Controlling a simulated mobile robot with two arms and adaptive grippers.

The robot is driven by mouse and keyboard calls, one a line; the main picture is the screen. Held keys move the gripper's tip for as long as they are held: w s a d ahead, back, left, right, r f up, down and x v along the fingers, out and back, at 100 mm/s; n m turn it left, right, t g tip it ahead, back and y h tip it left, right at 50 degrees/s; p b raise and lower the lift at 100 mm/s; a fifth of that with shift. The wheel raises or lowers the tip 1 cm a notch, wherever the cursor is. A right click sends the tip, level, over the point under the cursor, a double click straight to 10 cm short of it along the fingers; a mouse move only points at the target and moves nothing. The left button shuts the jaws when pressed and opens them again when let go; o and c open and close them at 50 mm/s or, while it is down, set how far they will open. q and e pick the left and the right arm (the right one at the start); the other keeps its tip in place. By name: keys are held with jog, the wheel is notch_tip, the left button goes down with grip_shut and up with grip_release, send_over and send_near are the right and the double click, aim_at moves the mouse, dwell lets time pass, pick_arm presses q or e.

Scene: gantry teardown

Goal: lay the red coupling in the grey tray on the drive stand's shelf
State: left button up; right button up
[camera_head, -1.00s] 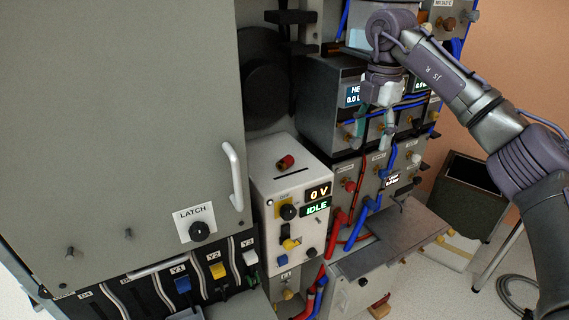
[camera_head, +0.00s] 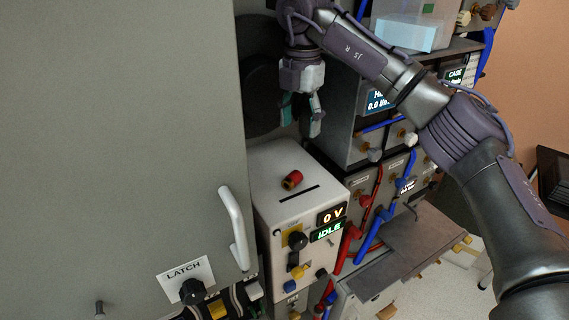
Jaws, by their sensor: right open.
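The red coupling (camera_head: 292,180) lies on its side on top of the white power unit (camera_head: 275,205), beside a dark slot. The unit's displays read 0 V and IDLE. My right gripper (camera_head: 301,116) is open and empty, fingers pointing down. It appears above the coupling in the picture, over or behind the unit's far edge, and does not touch the coupling. I cannot make out the grey tray or the drive stand's shelf with certainty. My left gripper is not in view.
A large grey cabinet door (camera_head: 120,130) with a white handle (camera_head: 234,228) fills the left. Stacked instruments (camera_head: 370,140) with red and blue cables stand right of the power unit. A clear bin (camera_head: 408,28) is at the top. A flat grey panel (camera_head: 395,268) lies lower right.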

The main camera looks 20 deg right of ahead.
jog(key=w+f, duration=0.1)
send_over(298, 171)
jog(key=f, duration=0.2)
jog(key=s+f, duration=0.1)
jog(key=f, duration=0.1)
jog(key=shift+a+f+p, duration=0.1)
jog(key=shift+f+p, duration=0.2)
jog(key=shift+w+f, duration=0.15)
jog(key=shift+f, duration=0.4)
jog(key=shift+w+f, duration=0.15)
jog(key=shift+f, duration=0.35)
jog(key=shift+w+f, duration=0.2)
jog(key=shift+f, duration=0.1)
jog(key=shift+f+p, duration=0.7)
jog(key=shift+p, duration=0.4)
notch_tip(298, 171, down, 2)
jog(key=shift+f+p, duration=0.25)
jog(key=shift+p, duration=0.45)
jog(key=shift+f, duration=0.4)
jog(key=shift+w+f, duration=0.15)
jog(key=shift+f, duration=0.05)
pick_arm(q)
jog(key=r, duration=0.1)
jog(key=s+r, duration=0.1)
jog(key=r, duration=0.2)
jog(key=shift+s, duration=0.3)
pick_arm(e)
grip_shut()
